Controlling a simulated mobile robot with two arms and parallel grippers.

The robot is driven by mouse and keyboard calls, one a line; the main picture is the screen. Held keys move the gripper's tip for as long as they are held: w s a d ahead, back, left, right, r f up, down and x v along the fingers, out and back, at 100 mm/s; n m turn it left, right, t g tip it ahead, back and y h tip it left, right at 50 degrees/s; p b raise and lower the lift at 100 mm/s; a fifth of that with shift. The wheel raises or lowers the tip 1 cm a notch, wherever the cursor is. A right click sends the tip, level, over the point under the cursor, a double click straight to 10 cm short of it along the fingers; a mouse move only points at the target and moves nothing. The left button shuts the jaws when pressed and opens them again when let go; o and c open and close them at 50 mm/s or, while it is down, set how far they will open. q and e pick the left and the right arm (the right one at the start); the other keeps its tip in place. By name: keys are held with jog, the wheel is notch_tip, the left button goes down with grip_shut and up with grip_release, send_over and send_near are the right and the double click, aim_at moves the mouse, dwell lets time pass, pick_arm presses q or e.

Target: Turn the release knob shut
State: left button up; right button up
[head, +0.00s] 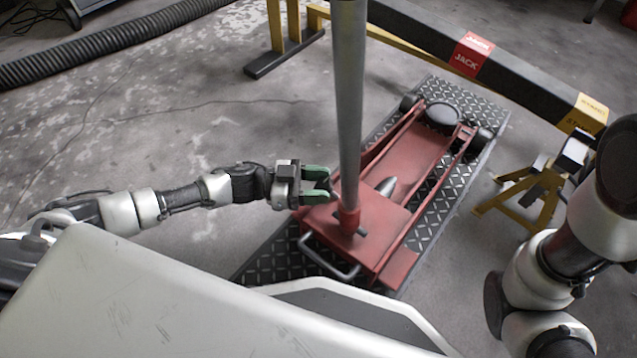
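A red floor jack (385,215) lies on a dark diamond-plate sheet. Its long grey handle (348,100) stands nearly upright in a red socket (348,222) at the jack's near end. A small dark crosspiece (361,232) sticks out at the socket's foot; I cannot tell if this is the release knob or how far it is turned. My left gripper (328,184) has green fingers, parted with a gap and nothing seen between them. It is just left of the handle, above the jack's near left corner.
A metal loop handle (328,258) juts from the jack's near end. A yellow stand (540,190) is at the right, under a black beam (425,40) with red and yellow labels. A ribbed black hose (110,42) lies at the back left. The floor at left is clear.

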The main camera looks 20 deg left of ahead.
pick_arm(q)
jog(key=shift+c, duration=1)
jog(key=shift+m+g, duration=0.4)
jog(key=shift+m, duration=0.2)
jog(key=m+g+p, duration=0.1)
jog(key=m+g, duration=0.1)
jog(key=shift+w+r+m, duration=0.1)
jog(key=shift+w+m, duration=0.05)
jog(key=shift+m, duration=0.15)
jog(key=shift+m+g, duration=2.7)
jog(key=shift+m, duration=0.1)
jog(key=o, duration=0.9)
